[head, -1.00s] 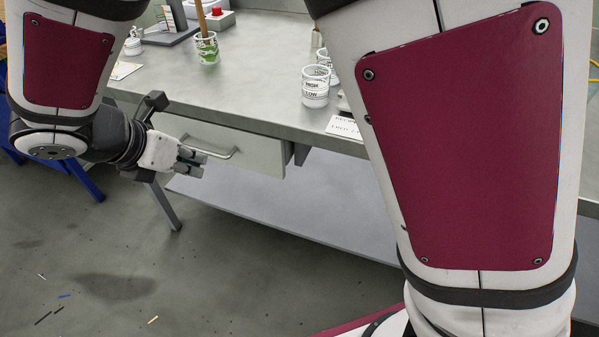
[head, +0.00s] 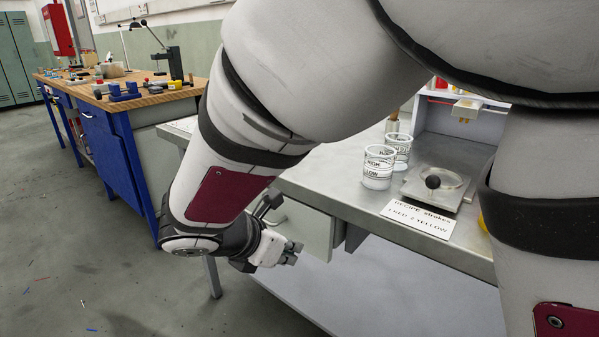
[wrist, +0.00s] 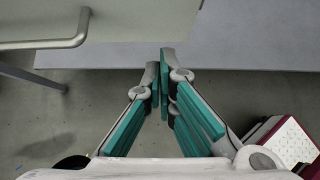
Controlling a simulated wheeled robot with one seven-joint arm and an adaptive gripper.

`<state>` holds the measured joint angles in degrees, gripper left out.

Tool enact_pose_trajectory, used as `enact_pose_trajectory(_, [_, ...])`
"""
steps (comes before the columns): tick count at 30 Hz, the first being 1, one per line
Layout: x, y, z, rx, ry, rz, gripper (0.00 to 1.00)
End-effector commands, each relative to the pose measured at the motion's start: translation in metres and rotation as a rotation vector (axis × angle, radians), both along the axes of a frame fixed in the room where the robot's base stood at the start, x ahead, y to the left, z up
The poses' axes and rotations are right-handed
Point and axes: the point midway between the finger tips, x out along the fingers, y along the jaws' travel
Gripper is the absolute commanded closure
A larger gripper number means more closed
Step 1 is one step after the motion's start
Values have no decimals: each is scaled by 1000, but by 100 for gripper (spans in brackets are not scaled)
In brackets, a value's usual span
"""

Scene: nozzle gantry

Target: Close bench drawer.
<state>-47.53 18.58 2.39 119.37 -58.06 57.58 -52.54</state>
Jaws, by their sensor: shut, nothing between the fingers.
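The bench drawer (head: 311,228) has a pale grey front under the metal-topped bench (head: 335,178). My arm hides its left part in the head view. I cannot tell how far it stands out. In the wrist view the drawer front (wrist: 130,18) fills the upper left, with its grey bar handle (wrist: 50,43) along it. My gripper (head: 292,252) is low in front of the drawer, near its lower edge. In the wrist view the teal-padded fingers (wrist: 163,60) meet at their tips with nothing between them. The tips are to the right of the handle and apart from it.
On the bench are marked cups (head: 378,168), a scale with a dark ball (head: 433,190) and a recipe card (head: 420,219). A lower shelf (head: 375,290) lies under the drawer. A blue workbench (head: 110,145) stands at the back left. Floor at the left is open.

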Motion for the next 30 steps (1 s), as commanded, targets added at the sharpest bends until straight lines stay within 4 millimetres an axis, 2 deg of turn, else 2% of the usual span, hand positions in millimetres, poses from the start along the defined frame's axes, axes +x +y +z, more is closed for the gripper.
enact_pose_trajectory(3, [15, -12, -2, 2, -1, -4, 100])
enact_pose_trajectory(9, [29, -23, -1, 2, 0, -1, 100])
enact_pose_trajectory(23, [34, -26, 1, 0, 0, -1, 100])
enact_pose_trajectory(30, [61, -48, 2, 0, 2, -4, 100])
